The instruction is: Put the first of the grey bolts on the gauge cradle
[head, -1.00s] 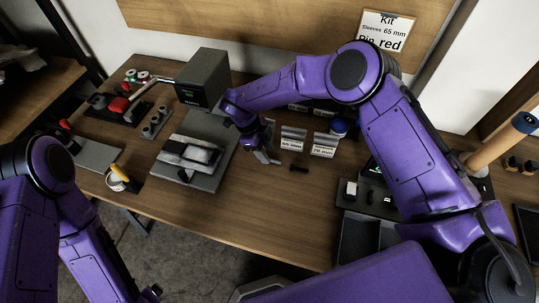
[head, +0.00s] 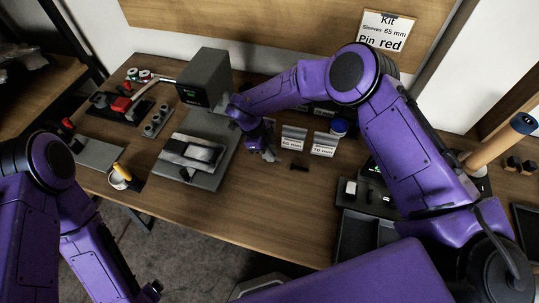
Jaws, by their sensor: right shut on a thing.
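My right gripper (head: 268,155) is low over the table, just left of the labelled holders. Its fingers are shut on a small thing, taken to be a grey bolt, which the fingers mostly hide. A dark bolt-like piece (head: 299,167) lies on the table to the right of this gripper. The grey gauge box (head: 204,78) with a green display stands at the back, left of the gripper. A grey base plate (head: 226,132) reaches forward from it. I cannot clearly make out which part is the cradle. My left gripper (head: 151,291) is at the bottom edge, away from the table; its fingers are unclear.
A block fixture (head: 190,152) sits on the base plate. Holders labelled 65 mm (head: 293,143) and 70 mm (head: 324,150) stand right of the gripper, with a blue-lidded jar (head: 339,127) behind. The table's front middle is clear.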

